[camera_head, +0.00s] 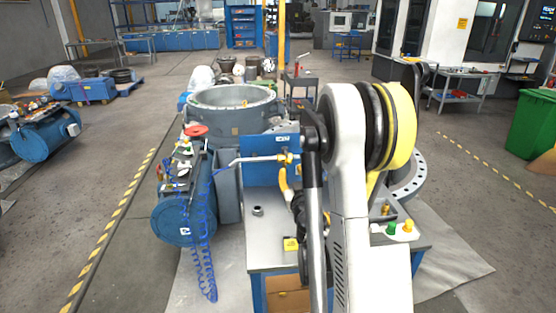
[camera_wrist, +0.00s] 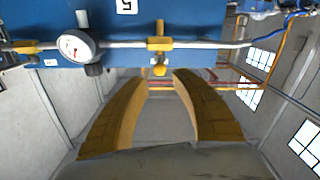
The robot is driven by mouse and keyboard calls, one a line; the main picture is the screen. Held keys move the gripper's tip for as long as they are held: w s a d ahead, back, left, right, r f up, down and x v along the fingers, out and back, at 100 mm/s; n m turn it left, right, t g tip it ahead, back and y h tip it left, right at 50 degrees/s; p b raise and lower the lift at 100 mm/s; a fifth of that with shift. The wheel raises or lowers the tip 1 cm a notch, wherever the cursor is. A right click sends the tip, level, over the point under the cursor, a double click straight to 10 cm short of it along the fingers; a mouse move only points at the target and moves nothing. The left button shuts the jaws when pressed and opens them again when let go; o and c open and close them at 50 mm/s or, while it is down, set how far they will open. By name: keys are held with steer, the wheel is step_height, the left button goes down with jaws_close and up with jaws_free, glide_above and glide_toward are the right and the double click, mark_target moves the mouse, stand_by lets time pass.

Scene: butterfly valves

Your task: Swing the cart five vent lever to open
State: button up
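The cart (camera_head: 270,240) has a grey top and an upright blue panel (camera_head: 258,172). The panel carries a pipe (camera_head: 245,160) with a yellow valve fitting (camera_head: 288,158). In the wrist view the panel (camera_wrist: 200,10) bears an upside-down 5. There the yellow vent lever (camera_wrist: 160,44) crosses the pipe (camera_wrist: 205,45), with a brass knob-like part below it. My gripper (camera_wrist: 161,80) has two yellow fingers spread apart with clear space between them. The fingertips point at the valve, just short of it in the picture; contact cannot be told. In the head view my gripper (camera_head: 287,178) is partly hidden by my arm.
A round gauge (camera_wrist: 76,46) sits on the pipe beside the lever, with another yellow fitting (camera_wrist: 25,47) farther left. A large grey flanged valve body (camera_head: 232,108) and a blue actuator (camera_head: 185,215) with coiled blue hoses stand left of the cart.

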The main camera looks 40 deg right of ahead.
mark_target(288, 160)
steer(key=b+x, duration=0.1)
steer(key=x, duration=0.8)
steer(key=shift+w+d, duration=0.2)
steer(key=shift+d, duration=0.05)
jaws_close()
